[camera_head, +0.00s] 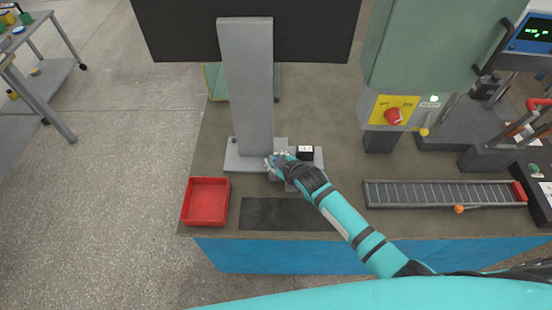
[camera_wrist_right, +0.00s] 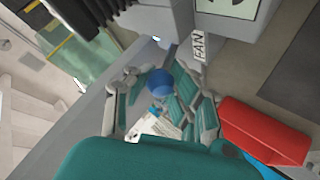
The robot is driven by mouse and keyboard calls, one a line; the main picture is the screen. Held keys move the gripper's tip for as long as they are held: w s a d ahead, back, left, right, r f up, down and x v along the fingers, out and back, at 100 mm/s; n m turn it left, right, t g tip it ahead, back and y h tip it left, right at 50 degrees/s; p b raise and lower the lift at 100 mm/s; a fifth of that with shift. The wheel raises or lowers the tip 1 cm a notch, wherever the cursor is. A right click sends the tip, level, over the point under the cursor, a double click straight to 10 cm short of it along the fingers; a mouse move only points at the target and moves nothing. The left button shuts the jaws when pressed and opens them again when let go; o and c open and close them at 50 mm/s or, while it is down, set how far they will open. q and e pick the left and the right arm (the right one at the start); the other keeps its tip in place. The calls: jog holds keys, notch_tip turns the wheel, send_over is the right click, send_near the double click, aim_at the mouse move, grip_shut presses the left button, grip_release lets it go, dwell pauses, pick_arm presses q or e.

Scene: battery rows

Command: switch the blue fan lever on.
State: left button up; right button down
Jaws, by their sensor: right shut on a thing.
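My right gripper (camera_head: 279,163) is at the foot of the grey upright post (camera_head: 248,85) on the workbench. In the right wrist view its jointed fingers (camera_wrist_right: 165,92) are closed around the blue fan lever, whose round blue knob (camera_wrist_right: 159,82) shows between them. A white FAN label (camera_wrist_right: 199,46) is beside the knob. The rest of the lever is hidden by the fingers, and I cannot tell its on or off position. My left gripper is not in view.
A red tray (camera_head: 205,179) sits left of the gripper. A dark mat (camera_head: 286,213) lies in front. A roller track (camera_head: 440,193) and a green cabinet (camera_head: 425,45) stand at right.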

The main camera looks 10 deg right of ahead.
jog(key=shift+d+r+t+b, duration=0.1)
jog(key=shift+d+t+b, duration=0.05)
jog(key=shift+t+b, duration=0.55)
jog(key=shift+s+n+t+b, duration=0.15)
jog(key=shift+n+t+b, duration=0.25)
jog(key=shift+t, duration=0.3)
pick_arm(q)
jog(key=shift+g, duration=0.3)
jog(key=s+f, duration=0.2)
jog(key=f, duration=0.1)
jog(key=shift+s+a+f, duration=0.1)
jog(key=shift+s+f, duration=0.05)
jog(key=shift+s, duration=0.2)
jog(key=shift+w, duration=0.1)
pick_arm(e)
jog(key=c, duration=1.4)
grip_release()
jog(key=shift+s, duration=0.1)
jog(key=o, duration=0.3)
jog(key=shift+o, duration=0.2)
jog(key=shift+s+f, duration=0.2)
jog(key=shift+s, duration=0.05)
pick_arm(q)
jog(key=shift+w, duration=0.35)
pick_arm(e)
jog(key=v, duration=1.1)
jog(key=shift+s+r, duration=0.2)
jog(key=shift+s, duration=0.15)
